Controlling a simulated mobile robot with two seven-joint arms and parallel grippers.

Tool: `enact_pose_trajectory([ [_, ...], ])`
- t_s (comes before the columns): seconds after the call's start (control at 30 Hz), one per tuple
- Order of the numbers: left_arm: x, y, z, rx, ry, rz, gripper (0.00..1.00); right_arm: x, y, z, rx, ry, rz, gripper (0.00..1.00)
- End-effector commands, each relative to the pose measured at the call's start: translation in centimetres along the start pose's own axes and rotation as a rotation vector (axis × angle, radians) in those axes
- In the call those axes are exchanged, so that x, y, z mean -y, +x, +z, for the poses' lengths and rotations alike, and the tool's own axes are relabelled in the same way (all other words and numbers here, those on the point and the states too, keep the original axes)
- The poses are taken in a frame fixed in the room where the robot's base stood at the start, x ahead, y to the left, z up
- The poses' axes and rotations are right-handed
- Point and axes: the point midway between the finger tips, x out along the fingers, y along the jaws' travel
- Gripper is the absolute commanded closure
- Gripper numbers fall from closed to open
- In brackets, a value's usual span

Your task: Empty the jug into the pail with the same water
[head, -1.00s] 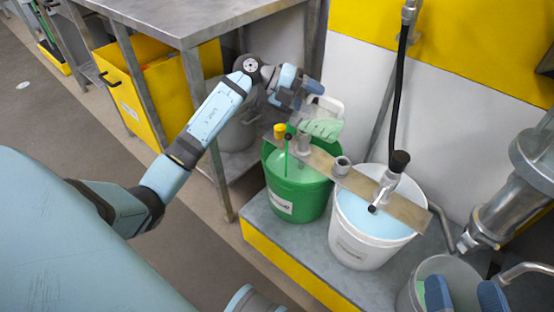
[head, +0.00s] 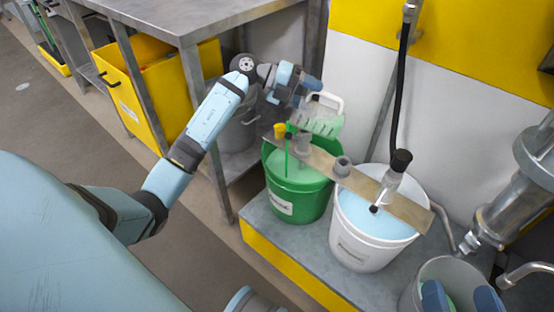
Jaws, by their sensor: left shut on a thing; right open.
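My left gripper (head: 303,95) is shut on a clear jug (head: 324,120) with a pale handle and green water in it. It holds the jug over the back right of the green pail (head: 306,203), above the metal bar. The jug looks tilted; I cannot make out a stream from it. The green pail holds green water, and the white pail (head: 365,254) to its right holds pale blue water.
A metal bar (head: 408,210) with fittings lies across both pails. A black hose (head: 397,100) hangs down to the fitting over the white pail. A steel cylinder (head: 515,180) juts in at right. A metal table (head: 190,18) and yellow bin (head: 135,80) stand at left.

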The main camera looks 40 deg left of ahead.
Motion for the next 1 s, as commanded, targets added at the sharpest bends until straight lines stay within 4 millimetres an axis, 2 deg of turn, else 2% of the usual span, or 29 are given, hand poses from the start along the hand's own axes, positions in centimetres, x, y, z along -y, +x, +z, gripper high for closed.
enact_pose_trajectory([
  [0.33, 0.0, -0.2, 0.0, 0.0, 0.001, -0.021, 0.87, -0.2, 0.1, 0.8, 0.025, -0.003, -0.004, 0.11],
  [1.0, -0.1, -1.1, 0.0, -0.001, 0.0, -0.062, 0.87, -0.2, 0.1, 0.8, 0.028, -0.001, -0.005, 0.11],
])
